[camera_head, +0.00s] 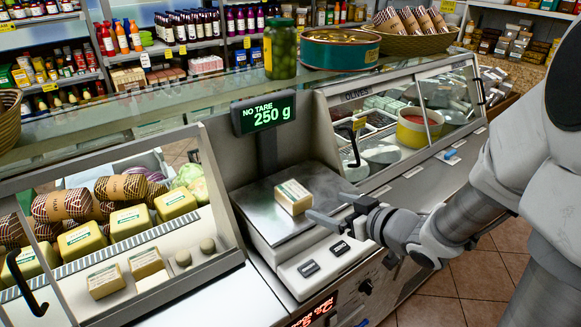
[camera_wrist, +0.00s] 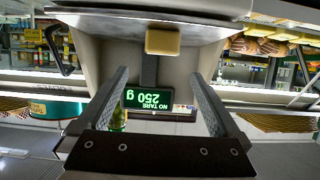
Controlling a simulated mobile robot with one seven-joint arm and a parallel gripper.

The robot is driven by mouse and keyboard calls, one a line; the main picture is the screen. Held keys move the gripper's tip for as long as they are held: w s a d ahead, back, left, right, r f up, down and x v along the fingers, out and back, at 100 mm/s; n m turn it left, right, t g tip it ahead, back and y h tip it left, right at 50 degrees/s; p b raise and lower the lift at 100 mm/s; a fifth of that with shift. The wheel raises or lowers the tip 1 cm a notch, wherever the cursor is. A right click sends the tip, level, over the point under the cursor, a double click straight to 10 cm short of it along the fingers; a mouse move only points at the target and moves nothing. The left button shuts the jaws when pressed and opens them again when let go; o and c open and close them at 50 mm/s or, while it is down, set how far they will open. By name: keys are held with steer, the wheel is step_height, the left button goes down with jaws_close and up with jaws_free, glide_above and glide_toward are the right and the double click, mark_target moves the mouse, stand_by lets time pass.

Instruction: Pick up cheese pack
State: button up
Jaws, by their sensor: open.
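A small cream cheese pack (camera_head: 293,197) with a green and white label lies on the metal plate of the weighing scale (camera_head: 270,225). In the wrist view the cheese pack (camera_wrist: 162,42) shows as a yellowish block beyond my fingertips. My gripper (camera_head: 335,207) is to the right of the pack, with its fingers apart and pointing towards it; nothing is between them. In the wrist view my gripper (camera_wrist: 165,85) has its two fingers widely spread, and the pack sits apart from them. The scale display (camera_head: 264,112) reads 250 g.
The glass case (camera_head: 225,225) at left holds more cheese packs (camera_head: 130,222) and wrapped rolls. The display post stands behind the scale plate. A pickle jar (camera_head: 280,48) and a green tin (camera_head: 340,48) stand on the glass shelf. An olive case (camera_head: 400,115) is at right.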

mark_target(298, 194)
steer(key=p+x, duration=0.3)
steer(key=x, duration=0.5)
steer(key=shift+f, duration=0.15)
steer(key=shift+r+x, duration=0.2)
steer(key=shift+x, duration=2.9)
steer(key=shift+a, duration=0.15)
steer(key=c, duration=1.4)
jaws_close()
steer(key=shift+r, duration=0.1)
steer(key=shift+r, duration=0.1)
